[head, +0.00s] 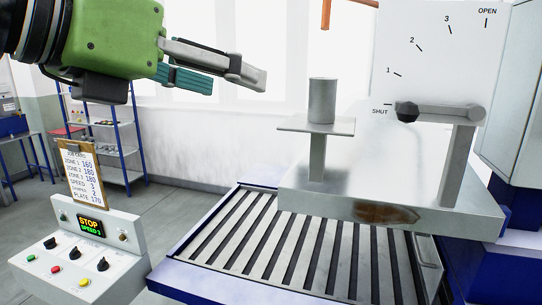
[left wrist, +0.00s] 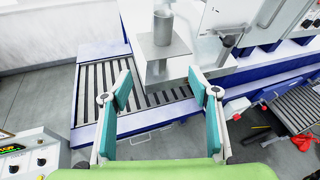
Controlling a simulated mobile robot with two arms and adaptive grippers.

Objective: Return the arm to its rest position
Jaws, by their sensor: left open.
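My left gripper (head: 238,78) is at the upper left of the head view, in front of the bright windows. Its green body leads to two grey fingers with teal pads, which are apart and hold nothing. In the left wrist view my left gripper (left wrist: 158,112) also has its fingers spread, with the slatted bed beyond them. It is apart from the grey cylinder (head: 322,100) on its small plate, which stands to its right in the head view. My right gripper is not in either view.
A lever (head: 440,111) points at SHUT on a white dial plate (head: 430,60). A slatted bed (head: 300,245) lies below. A control box (head: 80,262) with a STOP display and job card (head: 80,175) stands at lower left. Blue shelves (head: 105,135) stand behind.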

